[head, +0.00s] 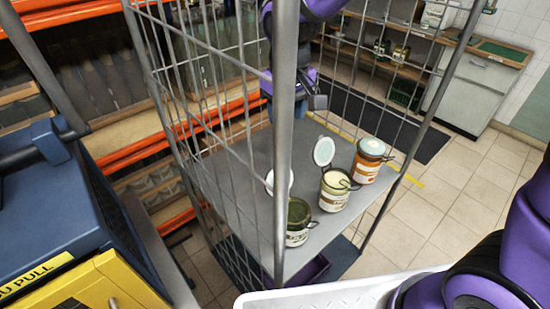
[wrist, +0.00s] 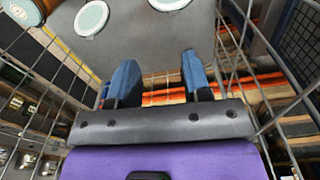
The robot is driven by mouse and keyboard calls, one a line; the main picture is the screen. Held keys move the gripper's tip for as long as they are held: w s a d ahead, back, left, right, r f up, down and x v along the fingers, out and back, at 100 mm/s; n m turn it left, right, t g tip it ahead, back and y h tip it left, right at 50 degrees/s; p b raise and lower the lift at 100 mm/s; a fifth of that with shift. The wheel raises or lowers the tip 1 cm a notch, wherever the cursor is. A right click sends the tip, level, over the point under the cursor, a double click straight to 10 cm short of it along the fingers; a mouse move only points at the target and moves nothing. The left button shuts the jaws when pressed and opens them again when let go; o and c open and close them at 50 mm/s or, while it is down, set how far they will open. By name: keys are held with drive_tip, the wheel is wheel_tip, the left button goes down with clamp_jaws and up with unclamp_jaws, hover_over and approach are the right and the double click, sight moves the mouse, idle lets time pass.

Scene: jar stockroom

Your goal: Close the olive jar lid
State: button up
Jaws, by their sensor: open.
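The olive jar (head: 298,224) is the nearest of the jars on the grey shelf (head: 235,165) of a wire cage trolley in the head view. It stands upright with dark green contents showing, and its pale hinged lid (head: 279,183) is raised. A cage post passes close by the lid. My gripper (head: 317,101) is above the far part of the shelf, apart from the jars. In the wrist view my gripper's blue fingers (wrist: 160,72) are spread with nothing between them. A pale lid (wrist: 170,3) at the top edge there appears to be the olive jar's.
A cream-filled jar (head: 334,192) stands beside it, its lid (head: 323,151) also raised. An orange jar (head: 366,165) with its lid down stands beyond. Mesh walls (head: 215,85) and posts enclose the shelf. The shelf's left part is bare.

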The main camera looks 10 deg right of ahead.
drive_tip(key=f, duration=0.4)
drive_tip(key=a+f, duration=0.1)
drive_tip(key=f, duration=0.3)
drive_tip(key=a+f, duration=0.1)
drive_tip(key=f, duration=0.4)
drive_tip(key=shift+w+a+f, duration=0.1)
drive_tip(key=shift+a, duration=0.15)
clamp_jaws()
